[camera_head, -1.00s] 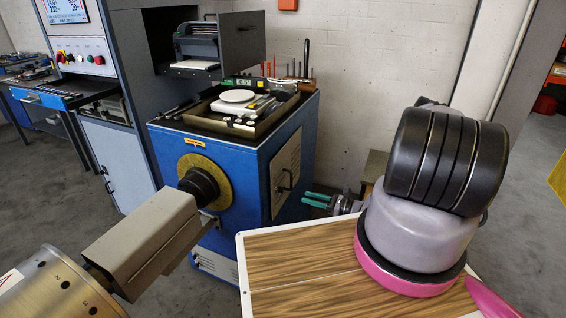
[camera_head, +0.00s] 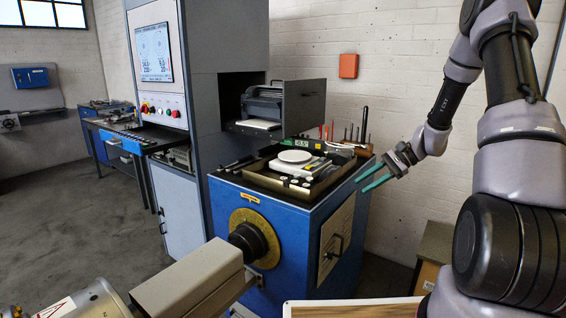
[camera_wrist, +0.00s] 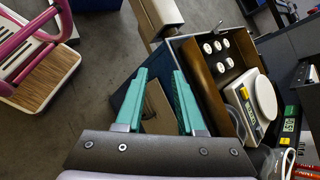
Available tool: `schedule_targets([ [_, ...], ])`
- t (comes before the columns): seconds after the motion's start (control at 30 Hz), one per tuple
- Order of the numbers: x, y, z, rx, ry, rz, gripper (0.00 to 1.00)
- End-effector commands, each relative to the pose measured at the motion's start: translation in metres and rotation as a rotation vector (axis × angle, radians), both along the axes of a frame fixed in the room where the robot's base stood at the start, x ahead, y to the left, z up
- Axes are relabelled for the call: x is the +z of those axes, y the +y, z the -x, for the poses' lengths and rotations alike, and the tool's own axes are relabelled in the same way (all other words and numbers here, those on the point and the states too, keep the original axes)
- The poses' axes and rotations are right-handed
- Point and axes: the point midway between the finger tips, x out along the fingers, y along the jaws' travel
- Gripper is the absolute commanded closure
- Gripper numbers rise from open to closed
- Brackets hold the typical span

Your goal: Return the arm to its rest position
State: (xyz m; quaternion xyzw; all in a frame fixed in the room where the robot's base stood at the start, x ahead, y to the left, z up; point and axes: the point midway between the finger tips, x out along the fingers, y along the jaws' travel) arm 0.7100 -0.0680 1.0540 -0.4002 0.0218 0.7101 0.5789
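My gripper (camera_head: 374,182) is at the right of the blue machine cabinet in the head view, with its two green fingers apart and nothing between them. My arm rises beside it at the right of the picture. In the wrist view my gripper (camera_wrist: 158,98) shows both green fingers spread, with part of the cabinet and the grey floor beyond them. The fingers are apart from the tray (camera_head: 265,188) on the cabinet top.
The blue cabinet (camera_head: 285,218) carries the tray with a white scale (camera_head: 294,158) and several small white weights (camera_wrist: 222,62). Upright tools (camera_head: 364,122) stand at its back. A grey rotor cover (camera_head: 190,280) is in front. A small box (camera_head: 433,245) stands at right. Floor at left is clear.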

Motion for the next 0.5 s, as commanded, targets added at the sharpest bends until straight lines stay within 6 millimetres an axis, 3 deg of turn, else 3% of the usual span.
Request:
schedule_targets([
  [0.03,0.023,0.004,0.007,0.034,-0.038,0.051,0.62],
  [0.1,0.047,0.008,0.017,0.072,-0.079,0.117,0.62],
  [0.5,0.168,0.021,0.097,0.228,-0.360,0.473,0.62],
])
